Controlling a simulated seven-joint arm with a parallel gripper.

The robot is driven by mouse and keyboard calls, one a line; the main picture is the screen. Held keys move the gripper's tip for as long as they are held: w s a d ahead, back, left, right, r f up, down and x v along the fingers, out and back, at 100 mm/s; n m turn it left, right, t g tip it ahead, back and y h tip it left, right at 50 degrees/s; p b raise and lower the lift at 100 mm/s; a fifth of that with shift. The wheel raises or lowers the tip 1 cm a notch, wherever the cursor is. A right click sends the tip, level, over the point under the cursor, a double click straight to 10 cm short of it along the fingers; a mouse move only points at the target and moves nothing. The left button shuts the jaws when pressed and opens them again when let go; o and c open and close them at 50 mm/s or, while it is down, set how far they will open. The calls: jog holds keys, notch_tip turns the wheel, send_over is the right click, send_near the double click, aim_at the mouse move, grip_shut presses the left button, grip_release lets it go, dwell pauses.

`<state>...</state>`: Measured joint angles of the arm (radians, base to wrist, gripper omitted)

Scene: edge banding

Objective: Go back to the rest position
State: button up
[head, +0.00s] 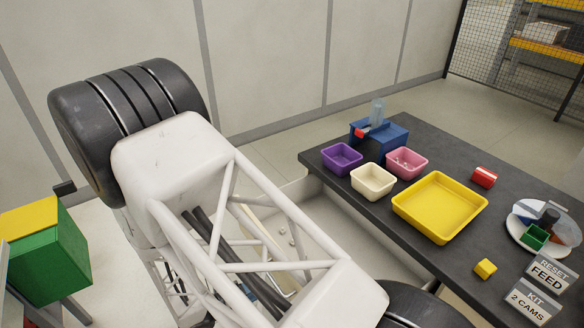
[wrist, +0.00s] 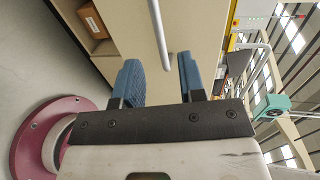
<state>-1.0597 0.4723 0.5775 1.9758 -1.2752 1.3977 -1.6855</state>
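My gripper (wrist: 159,75) shows in the wrist view with its two blue-padded fingers spread apart. Nothing is gripped between them. A thin grey rod (wrist: 161,35) appears beyond the gap, apart from both fingers; how far off it is I cannot tell. In the head view my white arm link with black joints fills the left and middle, and my gripper is out of sight. The dark table (head: 440,148) is on the right, with no gripper seen over it.
The table carries a yellow tray (head: 440,207), purple (head: 342,158), cream (head: 373,181) and pink (head: 407,161) bins, a blue fixture (head: 379,134), a red block (head: 484,177), a yellow block (head: 485,268) and label signs (head: 547,272). A green-and-yellow box (head: 48,255) stands at left.

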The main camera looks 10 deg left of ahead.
jog(key=w+d+r+m+g+y, duration=0.3)
jog(key=d+r+m+g, duration=0.8)
jog(key=d+r+m, duration=1.3)
jog(key=s+d+r+m+t+y, duration=0.1)
jog(key=s+d+r+m+y, duration=0.3)
jog(key=s+d+r+m, duration=0.3)
jog(key=s+d+r+m+t+y, duration=0.1)
jog(key=s+d+r+m+y, duration=0.2)
jog(key=s+d+r+m, duration=0.4)
notch_tip(320, 180, up, 6)
jog(key=d+m, duration=0.1)
jog(key=m, duration=0.6)
jog(key=shift+s+d+t+y, duration=0.3)
jog(key=shift+s+d+y, duration=0.05)
jog(key=shift+d+y, duration=0.05)
